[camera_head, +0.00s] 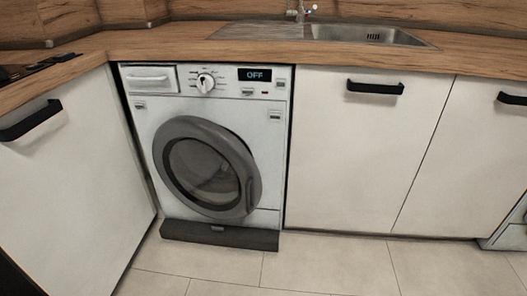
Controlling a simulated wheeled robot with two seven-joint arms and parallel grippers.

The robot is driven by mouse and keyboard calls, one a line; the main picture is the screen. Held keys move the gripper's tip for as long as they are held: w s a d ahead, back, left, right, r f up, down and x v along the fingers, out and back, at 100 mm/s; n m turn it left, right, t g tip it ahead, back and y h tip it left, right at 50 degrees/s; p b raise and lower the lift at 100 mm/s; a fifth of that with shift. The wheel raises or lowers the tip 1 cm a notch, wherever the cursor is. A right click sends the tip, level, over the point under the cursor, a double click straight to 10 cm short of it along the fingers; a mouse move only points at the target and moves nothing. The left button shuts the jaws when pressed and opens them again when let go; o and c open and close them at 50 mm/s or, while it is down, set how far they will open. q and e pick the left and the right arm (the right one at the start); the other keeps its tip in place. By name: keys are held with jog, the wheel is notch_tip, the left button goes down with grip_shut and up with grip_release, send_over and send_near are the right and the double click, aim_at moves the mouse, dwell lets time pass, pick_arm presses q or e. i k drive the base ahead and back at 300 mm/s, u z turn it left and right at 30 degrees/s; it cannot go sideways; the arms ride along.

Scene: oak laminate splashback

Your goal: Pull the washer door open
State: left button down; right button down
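The white washer (265,135) stands under the wooden counter, left of the middle of the view. Its round door (178,133) has a thick grey rim and dark glass. A grip recess (249,195) shows on the right side of the rim. The door lies against or close to the washer front; I cannot tell whether a small gap is there. The washer's display (255,75) reads OFF. Neither my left gripper nor my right gripper is in view, and nothing touches the door.
White cabinets with black handles flank the washer, one at the left (60,190) and one at the right (345,150). A sink (365,35) is set in the counter (165,42). The tiled floor (320,268) in front is clear.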

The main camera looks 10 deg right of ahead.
aim_at(186, 180)
jog(key=z, duration=1.2)
jog(key=i, duration=0.85)
jog(key=u, duration=0.7)
